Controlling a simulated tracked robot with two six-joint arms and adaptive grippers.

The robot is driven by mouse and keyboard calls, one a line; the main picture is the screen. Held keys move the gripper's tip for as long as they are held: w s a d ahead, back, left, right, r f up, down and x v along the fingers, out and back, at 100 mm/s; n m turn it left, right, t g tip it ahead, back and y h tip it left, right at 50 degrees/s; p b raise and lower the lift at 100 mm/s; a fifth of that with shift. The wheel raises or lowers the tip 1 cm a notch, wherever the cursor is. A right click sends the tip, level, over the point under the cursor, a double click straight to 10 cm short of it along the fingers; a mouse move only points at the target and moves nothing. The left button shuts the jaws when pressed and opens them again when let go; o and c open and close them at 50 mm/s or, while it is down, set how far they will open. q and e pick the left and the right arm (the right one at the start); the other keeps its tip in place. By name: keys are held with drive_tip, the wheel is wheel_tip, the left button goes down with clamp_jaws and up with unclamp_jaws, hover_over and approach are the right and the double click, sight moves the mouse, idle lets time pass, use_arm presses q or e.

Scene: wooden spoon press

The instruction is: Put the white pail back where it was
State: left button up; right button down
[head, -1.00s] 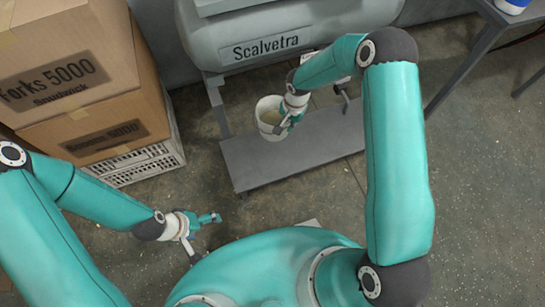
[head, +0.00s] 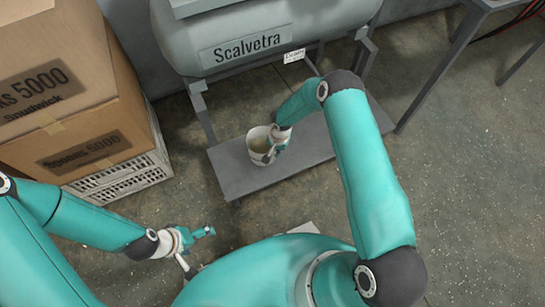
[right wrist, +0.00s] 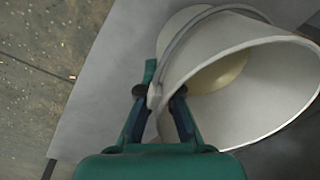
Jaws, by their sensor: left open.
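The white pail (head: 252,146) is over the grey platform (head: 300,150) below the Scalvetra tank, near its left front part. Whether its bottom touches the platform I cannot tell. My right gripper (head: 271,153) is at the pail's near right side. In the right wrist view, the gripper's fingers (right wrist: 160,95) close about the pail's rim and handle end, and the pail (right wrist: 270,100) opens toward the right with something pale inside. My left gripper (head: 202,235) is open and empty over the floor, front left of the platform.
The grey Scalvetra tank (head: 245,45) stands behind on legs, with a small tag (head: 293,56). Cardboard boxes (head: 50,90) are stacked on a white crate (head: 120,182) at the left. A metal table (head: 445,70) stands at the back right. Floor is clear between.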

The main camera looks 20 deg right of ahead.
wheel_tip(320, 180, down, 3)
drive_tip(key=shift+f+b, duration=0.2)
drive_tip(key=shift+b, duration=0.15)
drive_tip(key=c, duration=1.3)
unclamp_jaws()
drive_tip(key=shift+r, duration=0.1)
